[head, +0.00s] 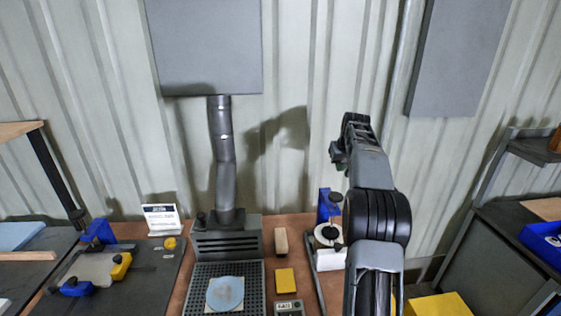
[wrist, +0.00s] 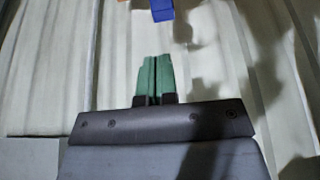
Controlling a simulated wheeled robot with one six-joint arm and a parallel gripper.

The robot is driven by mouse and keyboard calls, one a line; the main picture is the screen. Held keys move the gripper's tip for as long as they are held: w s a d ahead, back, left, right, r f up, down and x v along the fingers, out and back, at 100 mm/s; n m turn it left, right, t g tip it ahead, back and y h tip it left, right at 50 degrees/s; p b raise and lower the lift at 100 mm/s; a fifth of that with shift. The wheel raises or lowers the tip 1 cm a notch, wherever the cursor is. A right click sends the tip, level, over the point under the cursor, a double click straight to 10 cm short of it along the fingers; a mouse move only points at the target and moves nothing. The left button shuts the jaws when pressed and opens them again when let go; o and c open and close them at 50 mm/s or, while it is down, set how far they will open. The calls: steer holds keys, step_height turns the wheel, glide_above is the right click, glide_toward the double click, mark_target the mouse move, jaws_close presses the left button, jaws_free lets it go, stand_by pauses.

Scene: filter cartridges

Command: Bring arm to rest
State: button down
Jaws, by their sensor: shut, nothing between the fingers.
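My arm rises from the bottom right of the head view and bends upward above the workbench, in front of the corrugated wall. Its end shows near the top of the arm, but the fingertips are not clear there. In the wrist view my gripper (wrist: 153,62) has two green fingers side by side, shut with nothing between them. They are clear of any surface, with the pale corrugated wall behind them.
The brown workbench (head: 171,297) holds a perforated grey tray (head: 254,283) with a round blue disc (head: 225,293), a yellow block (head: 285,281) and a white roll holder (head: 328,236). A blue bin (head: 541,240) sits on the right shelf. A duct (head: 225,160) rises behind the tray.

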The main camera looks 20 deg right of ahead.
steer(key=shift+m+g, duration=0.5)
steer(key=shift+m, duration=0.1)
steer(key=f, duration=0.1)
steer(key=s+f, duration=0.1)
steer(key=f, duration=0.3)
steer(key=shift+s+a+f, duration=0.15)
steer(key=shift+s+a, duration=0.25)
steer(key=s+a+f+n+b, duration=0.2)
steer(key=s+a, duration=1.2)
steer(key=s+a+f+n+t+y+b, duration=0.1)
steer(key=s+a+f+n+b, duration=0.1)
steer(key=s+a, duration=1.2)
steer(key=shift+f, duration=0.6)
